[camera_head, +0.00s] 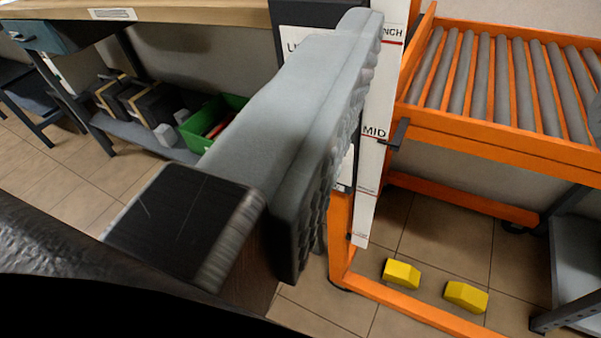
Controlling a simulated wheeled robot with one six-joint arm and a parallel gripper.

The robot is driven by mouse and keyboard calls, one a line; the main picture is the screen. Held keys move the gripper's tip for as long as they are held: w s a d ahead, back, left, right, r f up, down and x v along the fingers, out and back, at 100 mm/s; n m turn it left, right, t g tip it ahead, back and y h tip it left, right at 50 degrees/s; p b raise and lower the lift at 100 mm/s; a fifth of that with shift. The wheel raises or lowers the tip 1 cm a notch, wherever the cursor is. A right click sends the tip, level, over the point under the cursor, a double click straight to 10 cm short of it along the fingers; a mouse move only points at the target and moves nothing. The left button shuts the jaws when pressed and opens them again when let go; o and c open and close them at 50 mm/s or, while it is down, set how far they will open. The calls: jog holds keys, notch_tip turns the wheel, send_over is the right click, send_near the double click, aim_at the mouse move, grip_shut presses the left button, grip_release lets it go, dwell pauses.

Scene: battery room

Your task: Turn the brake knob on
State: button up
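No brake knob can be made out in this view. My gripper (335,110) shows as one large grey finger with a ridged pad on its right face, reaching up and away through the middle of the picture. The pad face is bare and nothing presses against it. The other finger is not clearly seen. An orange roller stand (490,135) with grey rollers is to the right, beyond the finger. The finger hides part of the stand's left side and what is behind it.
A white marked post (376,130) reading "MID" stands at the stand's left corner. Two yellow blocks (402,273) (466,296) lie on the tiled floor below. A wooden-topped bench (190,11) is at upper left, with a green bin (232,103) on its lower shelf. A grey cart (578,265) is at right.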

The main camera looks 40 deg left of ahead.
jog(key=s+a+f+n+h, duration=0.1)
jog(key=a+f, duration=0.6)
jog(key=f, duration=0.6)
jog(key=s+a+f+n+h, duration=0.1)
jog(key=a+f, duration=0.7)
jog(key=f, duration=0.5)
jog(key=w, duration=1.7)
jog(key=shift+w+f, duration=0.2)
jog(key=shift+w, duration=0.1)
jog(key=shift+a, duration=0.1)
jog(key=c, duration=1)
